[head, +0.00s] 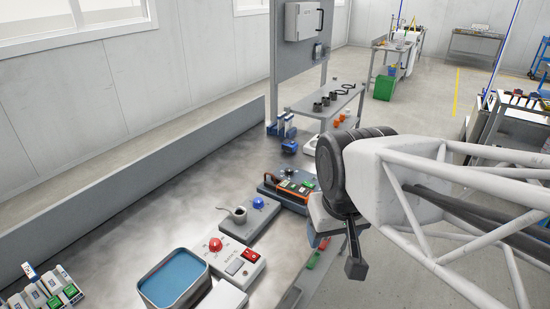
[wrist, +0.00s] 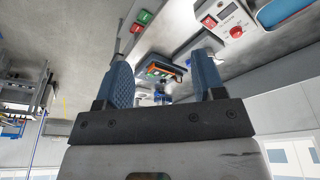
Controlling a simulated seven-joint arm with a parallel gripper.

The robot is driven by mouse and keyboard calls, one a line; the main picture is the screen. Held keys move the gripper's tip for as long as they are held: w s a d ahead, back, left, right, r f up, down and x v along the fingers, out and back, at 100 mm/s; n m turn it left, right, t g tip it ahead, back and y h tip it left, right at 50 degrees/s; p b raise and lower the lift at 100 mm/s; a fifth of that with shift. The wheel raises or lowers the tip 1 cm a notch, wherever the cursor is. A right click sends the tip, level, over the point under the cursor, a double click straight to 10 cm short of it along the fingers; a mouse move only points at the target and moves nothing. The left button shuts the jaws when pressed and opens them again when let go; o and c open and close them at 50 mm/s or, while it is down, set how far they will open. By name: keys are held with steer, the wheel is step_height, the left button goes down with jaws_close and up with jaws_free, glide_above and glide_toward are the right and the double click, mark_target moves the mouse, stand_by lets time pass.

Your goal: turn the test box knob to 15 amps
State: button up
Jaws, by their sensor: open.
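A dark blue-grey box with an orange frame (head: 290,187) sits on the bench. It also shows between my fingers in the wrist view (wrist: 163,68), some distance beyond them. A white box (head: 236,262) with a red knob (head: 215,244) stands nearer in the head view, and its corner shows at the upper right of the wrist view (wrist: 228,20). I cannot tell which of these is the test box, and no amp scale is readable. My gripper (head: 337,250) hangs in the air at the bench's right edge. Its blue fingers (wrist: 162,75) are apart and empty, touching nothing.
A blue-filled tray (head: 173,278) stands left of the white box. Red and green buttons (head: 314,260) are on the bench's right side.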

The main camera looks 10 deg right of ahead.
steer(key=w+d+r+n, duration=0.15)
steer(key=w+n, duration=0.25)
steer(key=w, duration=1.2)
steer(key=n+g, duration=0.3)
steer(key=n, duration=0.7)
glide_above(289, 169)
step_height(289, 169, down, 21)
steer(key=shift+f, duration=0.1)
steer(key=shift+s, duration=0.1)
steer(key=shift+f, duration=3.85)
steer(key=c, duration=0.9)
steer(key=shift+m, duration=0.3)
